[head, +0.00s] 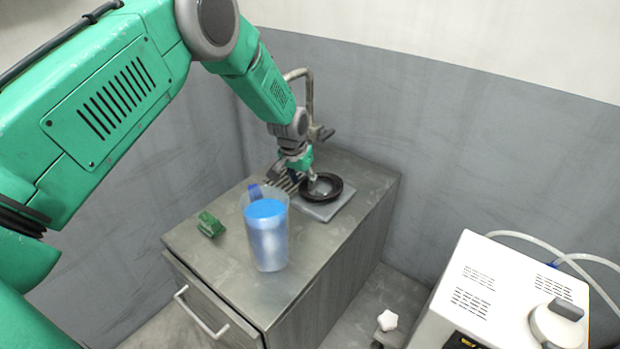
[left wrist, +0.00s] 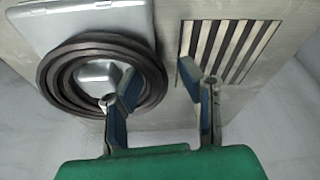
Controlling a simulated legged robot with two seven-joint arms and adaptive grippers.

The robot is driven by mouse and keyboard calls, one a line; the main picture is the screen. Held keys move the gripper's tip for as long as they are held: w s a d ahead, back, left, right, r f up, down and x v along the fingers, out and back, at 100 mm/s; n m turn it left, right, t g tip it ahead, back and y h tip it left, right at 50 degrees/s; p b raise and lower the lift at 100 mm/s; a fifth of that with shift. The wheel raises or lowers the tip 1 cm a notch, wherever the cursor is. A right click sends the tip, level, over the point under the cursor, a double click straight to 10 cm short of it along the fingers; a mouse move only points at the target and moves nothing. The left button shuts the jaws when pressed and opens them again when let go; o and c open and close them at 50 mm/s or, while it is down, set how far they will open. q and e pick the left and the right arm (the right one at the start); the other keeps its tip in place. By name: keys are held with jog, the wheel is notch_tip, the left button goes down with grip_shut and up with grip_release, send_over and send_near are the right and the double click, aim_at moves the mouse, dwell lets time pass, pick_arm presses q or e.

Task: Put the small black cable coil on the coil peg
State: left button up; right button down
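The black cable coil (head: 335,187) lies at the back of the metal cabinet top, over a grey square plate (head: 322,212). In the left wrist view the coil (left wrist: 58,88) shows as several stacked dark rings around a silver peg (left wrist: 97,76) on the plate (left wrist: 62,20). The peg's top stands inside the coil's opening; whether the coil rests flat is hard to tell. My left gripper (head: 303,176) is just left of and above the coil. In the left wrist view its fingers (left wrist: 160,80) are spread, the left one overlapping the coil's right rim. My right gripper is out of view.
A slotted drain (left wrist: 231,52) lies beside the coil. A tap (head: 309,100) rises behind. A clear jug with blue contents (head: 267,235) and a green object (head: 210,224) stand nearer on the cabinet (head: 225,268). A white machine (head: 480,285) stands at right.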

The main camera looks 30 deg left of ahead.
pick_arm(q)
jog(key=shift+o, duration=0.4)
jog(key=shift+w+a, duration=0.15)
jog(key=shift+a, duration=0.1)
jog(key=shift+d, duration=0.1)
jog(key=d, duration=0.1)
jog(key=d+r, duration=0.1)
jog(key=d, duration=0.1)
jog(key=shift+d+r, duration=0.1)
jog(key=shift+d, duration=0.2)
jog(key=shift+a, duration=0.7)
jog(key=shift+s+a+f, duration=0.25)
jog(key=shift+a+f, duration=0.1)
jog(key=shift+a, duration=0.15)
jog(key=shift+d+r, duration=0.25)
jog(key=shift+d, duration=0.1)
jog(key=r, duration=0.2)
jog(key=shift+d+r+p, duration=0.2)
jog(key=shift+r+p, duration=0.1)
jog(key=v, duration=1)
jog(key=shift+d+r, duration=0.15)
jog(key=shift+d, duration=0.05)
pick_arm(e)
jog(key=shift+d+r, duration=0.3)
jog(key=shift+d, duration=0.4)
